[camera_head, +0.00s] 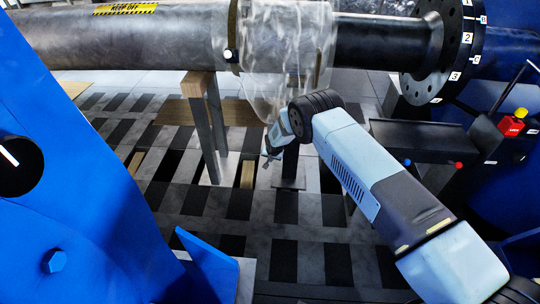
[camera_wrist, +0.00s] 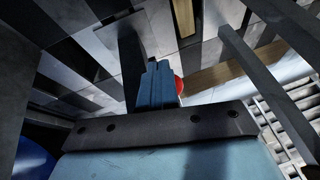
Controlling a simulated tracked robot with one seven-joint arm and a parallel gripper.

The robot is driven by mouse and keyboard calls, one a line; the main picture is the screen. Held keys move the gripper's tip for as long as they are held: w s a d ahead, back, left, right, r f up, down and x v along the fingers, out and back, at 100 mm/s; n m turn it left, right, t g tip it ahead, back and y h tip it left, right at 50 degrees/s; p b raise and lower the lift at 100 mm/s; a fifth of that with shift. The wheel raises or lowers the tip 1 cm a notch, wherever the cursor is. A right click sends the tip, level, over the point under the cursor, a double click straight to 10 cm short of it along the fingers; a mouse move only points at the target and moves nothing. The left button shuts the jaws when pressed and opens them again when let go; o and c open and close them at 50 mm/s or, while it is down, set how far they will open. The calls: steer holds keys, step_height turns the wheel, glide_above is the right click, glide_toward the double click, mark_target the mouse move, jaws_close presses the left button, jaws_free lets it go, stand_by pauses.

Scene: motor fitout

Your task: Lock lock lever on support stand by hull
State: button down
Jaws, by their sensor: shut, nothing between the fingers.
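In the head view my gripper (camera_head: 272,152) is below the grey shaft, beside a support stand whose post and foot (camera_head: 288,183) show behind my arm. Another support stand (camera_head: 207,130) is to its left. In the wrist view my gripper (camera_wrist: 157,86) is shut and empty, its blue fingers together. A red rounded part (camera_wrist: 179,84) shows just right of the fingers, partly hidden by them. It may be the lock lever's end; I cannot tell, nor whether the fingers touch it. No lock lever is clearly visible on either stand in the head view.
The shaft (camera_head: 150,40) crosses overhead to a dark numbered flange (camera_head: 459,45). A dark console (camera_head: 430,141) with a red and a blue knob stands right of my arm, near a red box (camera_head: 510,126). Blue structures fill the left side. Slatted floor lies below.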

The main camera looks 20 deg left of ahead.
steer(key=shift+a+f, duration=0.1)
steer(key=shift+f, duration=0.55)
steer(key=shift+w+f, duration=0.1)
stand_by(1.4)
steer(key=s+d+r, duration=0.6)
steer(key=s, duration=0.4)
stand_by(0.4)
steer(key=shift+w+r, duration=0.1)
steer(key=shift+r, duration=0.05)
stand_by(0.3)
